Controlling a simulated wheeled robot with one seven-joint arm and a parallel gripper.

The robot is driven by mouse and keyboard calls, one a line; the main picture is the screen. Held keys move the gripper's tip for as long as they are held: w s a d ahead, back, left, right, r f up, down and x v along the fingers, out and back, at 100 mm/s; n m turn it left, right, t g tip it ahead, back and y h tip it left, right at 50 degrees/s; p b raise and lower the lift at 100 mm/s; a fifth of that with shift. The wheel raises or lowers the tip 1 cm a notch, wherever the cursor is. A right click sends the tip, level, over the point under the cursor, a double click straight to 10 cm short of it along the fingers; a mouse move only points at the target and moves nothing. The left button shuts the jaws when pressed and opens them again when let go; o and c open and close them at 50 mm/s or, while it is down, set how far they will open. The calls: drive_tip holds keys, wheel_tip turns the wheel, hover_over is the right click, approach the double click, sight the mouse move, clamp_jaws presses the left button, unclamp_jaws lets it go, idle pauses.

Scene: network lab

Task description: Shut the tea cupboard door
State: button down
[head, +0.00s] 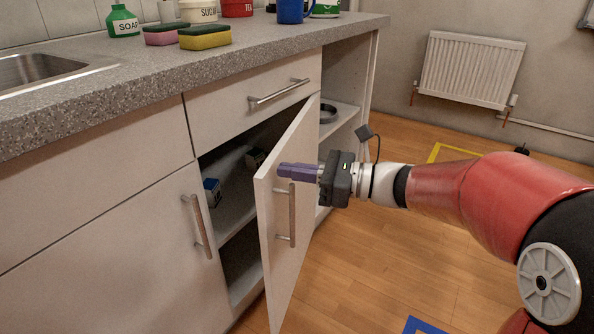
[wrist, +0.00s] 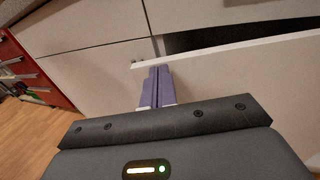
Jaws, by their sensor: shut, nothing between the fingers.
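The tea cupboard door (head: 283,235) is a white panel with a vertical bar handle (head: 291,214). It stands ajar, swung out from the cabinet, with the dark shelved inside of the cupboard (head: 238,215) showing to its left. My gripper (head: 282,171) is shut and empty, its purple fingers at the outer face of the door just above the handle. In the wrist view the door (wrist: 225,68) shows ahead with a dark gap behind its edge, and the fingertips (wrist: 159,70) lie close to that edge. I cannot tell whether they touch it.
A drawer with a bar handle (head: 279,91) is shut above the opening. Another shut cupboard door (head: 115,240) is to the left. Open shelves (head: 343,115) stand to the right. Sponges (head: 204,37) and pots are on the worktop (head: 150,80). The wooden floor (head: 400,250) is mostly clear.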

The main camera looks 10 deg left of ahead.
drive_tip(key=w+a+p, duration=0.1)
drive_tip(key=a, duration=0.9)
drive_tip(key=shift+a, duration=0.1)
